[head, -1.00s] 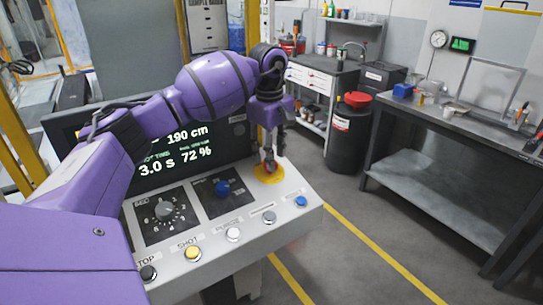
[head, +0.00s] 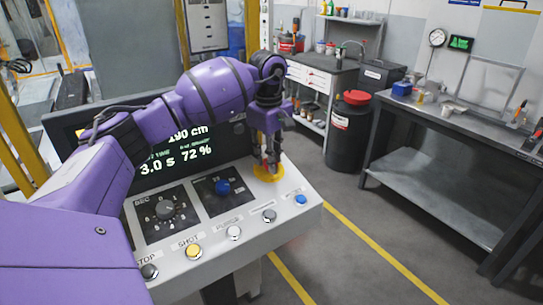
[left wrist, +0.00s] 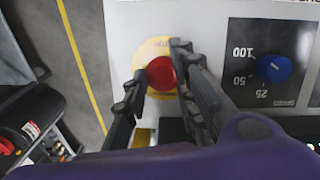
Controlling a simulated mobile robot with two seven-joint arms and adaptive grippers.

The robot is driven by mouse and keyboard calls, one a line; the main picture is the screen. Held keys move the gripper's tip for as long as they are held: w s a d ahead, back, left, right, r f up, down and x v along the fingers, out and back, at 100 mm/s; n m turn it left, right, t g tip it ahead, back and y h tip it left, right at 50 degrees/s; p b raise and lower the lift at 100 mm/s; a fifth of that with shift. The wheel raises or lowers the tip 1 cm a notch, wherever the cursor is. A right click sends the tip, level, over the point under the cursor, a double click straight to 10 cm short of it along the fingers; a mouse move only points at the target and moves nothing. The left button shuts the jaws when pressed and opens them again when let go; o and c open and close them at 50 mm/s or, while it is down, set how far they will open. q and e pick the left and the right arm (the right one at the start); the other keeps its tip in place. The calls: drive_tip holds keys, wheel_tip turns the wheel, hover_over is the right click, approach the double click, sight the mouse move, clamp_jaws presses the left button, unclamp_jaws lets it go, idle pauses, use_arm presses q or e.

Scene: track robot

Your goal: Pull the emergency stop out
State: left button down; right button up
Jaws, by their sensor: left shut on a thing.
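The emergency stop is a red round button on a yellow disc at the right back of the grey control panel. In the left wrist view the red button (left wrist: 160,73) sits between my fingers, with the yellow disc (left wrist: 150,47) around it. In the head view the yellow disc (head: 268,173) shows and the button is mostly hidden by my fingers. My left gripper (head: 271,163) points down over the disc and is shut on the red button; it also shows in the left wrist view (left wrist: 160,60). My right gripper is in neither view.
The control panel (head: 270,198) carries a blue knob (head: 222,187), a grey dial (head: 166,210) and a front row of several buttons. A screen stands behind. A steel workbench (head: 445,125) is at the right, with free floor between.

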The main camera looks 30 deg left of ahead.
use_arm(q)
drive_tip(key=shift+w+d+r, duration=0.1)
drive_tip(key=shift+r, duration=0.35)
drive_tip(key=shift+w+d+r, duration=0.1)
drive_tip(key=shift+r, duration=0.35)
drive_tip(key=c, duration=1.7)
unclamp_jaws()
drive_tip(key=shift+o, duration=0.7)
drive_tip(key=shift+d, duration=0.1)
drive_tip(key=shift+f, duration=0.1)
wheel_tip(320, 180, up, 12)
drive_tip(key=shift+s, duration=0.35)
drive_tip(key=shift+f, duration=0.1)
